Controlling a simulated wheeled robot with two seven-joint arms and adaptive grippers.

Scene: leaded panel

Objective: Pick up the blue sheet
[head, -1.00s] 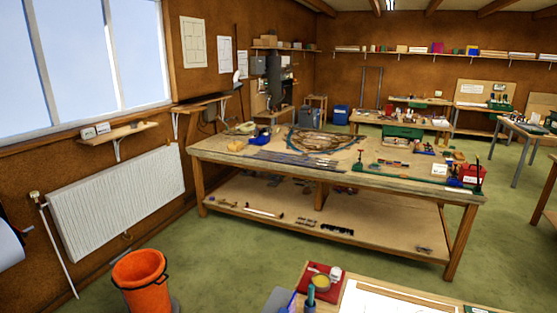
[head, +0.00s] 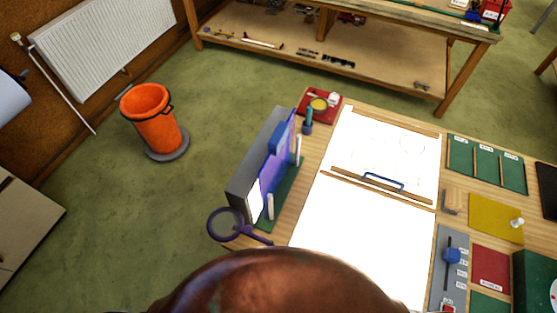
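A blue-violet sheet (head: 275,170) stands on edge in a rack (head: 250,158) at the left end of the near worktable (head: 312,190). A grey upright panel stands on the sheet's left, and small pale posts stand on its right. I cannot tell whether the blue and violet areas there are one sheet or several. Neither of my grippers is in view.
A magnifier (head: 226,224) juts out at the table's left edge. A bright white board (head: 365,235) fills the middle, with a blue-handled bar (head: 383,181) across it. A reddish-brown rounded surface (head: 275,285) blocks the bottom. An orange bucket (head: 152,120) stands on the floor at left.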

